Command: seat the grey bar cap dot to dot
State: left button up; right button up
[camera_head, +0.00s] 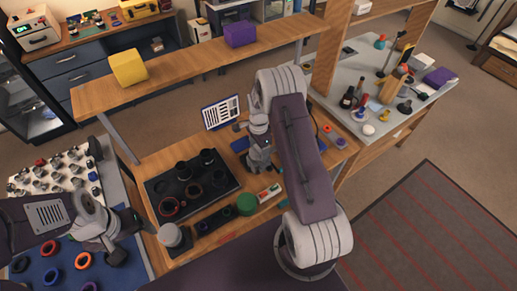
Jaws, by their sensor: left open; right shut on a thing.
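My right gripper (260,165) points down over the wooden bench, beside the right edge of a black tray (161,189). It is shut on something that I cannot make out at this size. The tray holds several dark round lens parts (184,171) and a red-rimmed ring (168,206). I cannot pick out the grey bar cap or any dots for certain. My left gripper (112,246) is open at the lower left, over a blue mat (52,272) with coloured rings. A dark piece (117,257) shows just under its fingers, and I cannot tell whether they touch.
A green cylinder (246,203), a red-and-white block (269,193) and a dark strip with round parts (214,222) lie in front of the tray. A pale-topped cylinder (171,235) stands near the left gripper. A printed card (221,112) stands behind. A raised shelf (190,62) spans the back.

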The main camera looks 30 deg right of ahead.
dwell(0.4)
jog(key=shift+f, duration=0.3)
jog(key=shift+f+b, duration=0.2)
jog(key=shift+b, duration=0.15)
dwell(0.5)
